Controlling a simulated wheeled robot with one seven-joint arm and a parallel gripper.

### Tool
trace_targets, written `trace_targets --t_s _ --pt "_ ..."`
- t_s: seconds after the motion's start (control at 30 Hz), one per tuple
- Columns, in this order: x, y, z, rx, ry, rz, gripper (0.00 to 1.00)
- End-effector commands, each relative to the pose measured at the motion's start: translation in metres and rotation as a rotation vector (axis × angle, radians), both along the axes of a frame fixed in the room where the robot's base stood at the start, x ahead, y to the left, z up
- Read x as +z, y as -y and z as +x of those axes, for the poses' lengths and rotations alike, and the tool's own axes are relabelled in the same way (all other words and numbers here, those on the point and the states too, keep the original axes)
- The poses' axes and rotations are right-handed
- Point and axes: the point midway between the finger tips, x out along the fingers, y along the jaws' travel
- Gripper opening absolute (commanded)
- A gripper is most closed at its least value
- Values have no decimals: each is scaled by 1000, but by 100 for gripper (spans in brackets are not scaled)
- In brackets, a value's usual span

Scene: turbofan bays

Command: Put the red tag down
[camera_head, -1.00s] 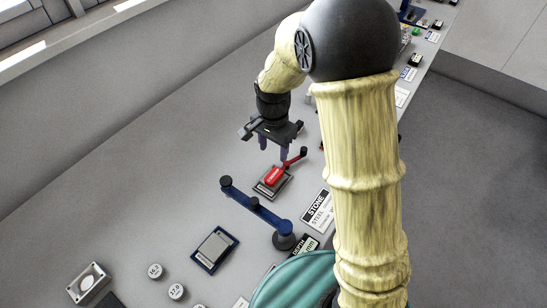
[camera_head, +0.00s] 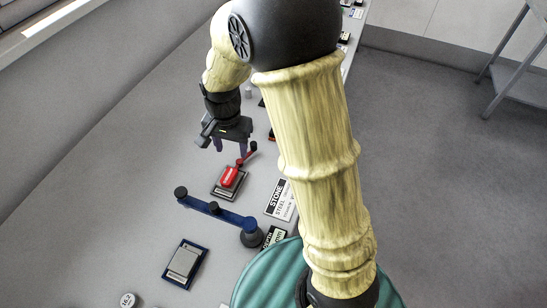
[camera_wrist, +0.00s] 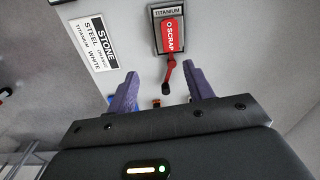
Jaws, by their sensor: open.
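The red tag (camera_head: 229,177), marked SCRAP, lies on a small grey plate in a dark tray (camera_head: 216,193). A red stem with a dark knob sticks out from it. In the wrist view the tag (camera_wrist: 172,36) lies on the plate marked TITANIUM (camera_wrist: 167,12), with its stem pointing toward my fingers. My gripper (camera_head: 230,149) is open and empty, above and just beyond the tag in the head view. In the wrist view its two purple fingers (camera_wrist: 160,80) stand apart, with the stem's knob showing between them. Nothing touches the tag that I can see.
A blue bar with dark knobs (camera_head: 214,209) stands near the tray. A blue-rimmed tray with a grey plate (camera_head: 184,264) lies closer to me. A STONE/STEEL sign (camera_head: 279,200) lies right of the tag. The bench left of the gripper is clear. A metal stand (camera_head: 513,75) is far right.

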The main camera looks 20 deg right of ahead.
Motion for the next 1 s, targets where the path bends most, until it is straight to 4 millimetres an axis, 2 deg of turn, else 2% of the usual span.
trace_targets --t_s 0.03,0.2,0.3,0.4,0.53,1.0 --pt "7 16 -9 39 19 2 52" --pt "22 68 -54 270 107 -14 52" --pt "26 92 -82 404 155 -42 52" --pt "27 105 -102 502 183 -69 52" --pt "27 111 -112 556 196 -85 52" --pt "27 110 -112 560 196 -85 52"
